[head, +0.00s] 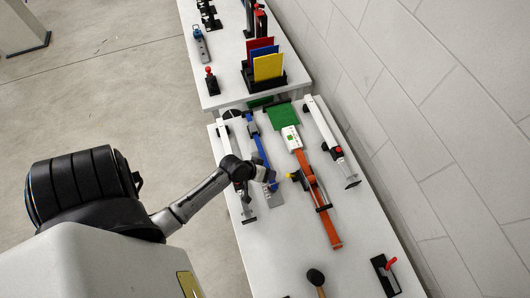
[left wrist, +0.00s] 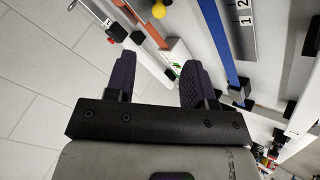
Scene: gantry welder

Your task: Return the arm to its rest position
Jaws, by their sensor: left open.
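My left arm (head: 195,200) reaches in from the left in the head view and bends over the white table. My left gripper (head: 282,180) is above the table, close to the blue bar and the orange bar. In the left wrist view, the two dark fingers of the left gripper (left wrist: 156,80) stand apart with nothing gripped between them. An orange and white bar (left wrist: 150,65) shows beyond the gap, apart from the fingers. My right gripper is in neither view.
The white table (head: 275,250) carries a blue bar (head: 261,145), an orange bar (head: 325,215), white-railed clamps (head: 325,130), a mallet (head: 316,277) and a green plate (head: 283,116). A second table (head: 225,75) holds coloured panels (head: 268,66). A tiled wall (head: 440,120) borders the right; open floor (head: 130,85) lies left.

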